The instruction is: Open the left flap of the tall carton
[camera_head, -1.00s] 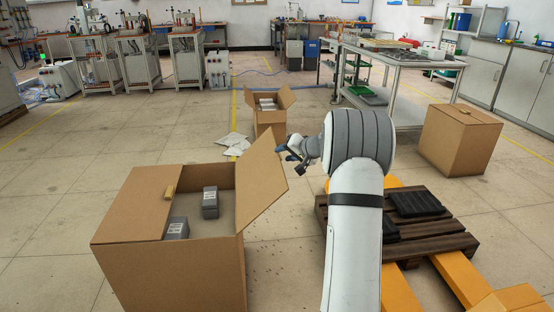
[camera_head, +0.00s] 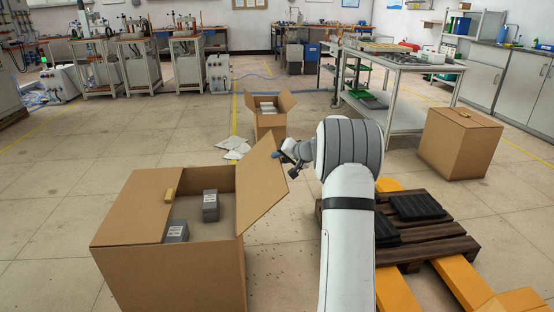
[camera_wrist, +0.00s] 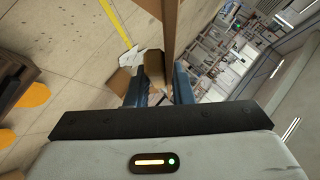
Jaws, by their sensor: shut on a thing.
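The tall carton (camera_head: 172,276) stands in the left foreground of the head view. Its flap on the picture's left (camera_head: 135,203) lies flat over the top and bears a small tan tab (camera_head: 169,195). Its flap on the picture's right (camera_head: 262,190) stands raised, leaning outward; the wrist view shows it nearly edge-on (camera_wrist: 175,22). My gripper (camera_head: 288,160) is at the outer side of this raised flap. In the wrist view my blue fingers (camera_wrist: 160,88) are shut on a tan tab (camera_wrist: 153,65) beside the flap. The exact contact is partly hidden.
Grey boxes (camera_head: 210,206) sit inside the tall carton. A smaller open carton (camera_head: 269,124) and white bags (camera_head: 234,149) are behind it. A dark pallet (camera_head: 430,243) lies at right, with a closed carton (camera_head: 459,149) beyond. Floor at left is clear.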

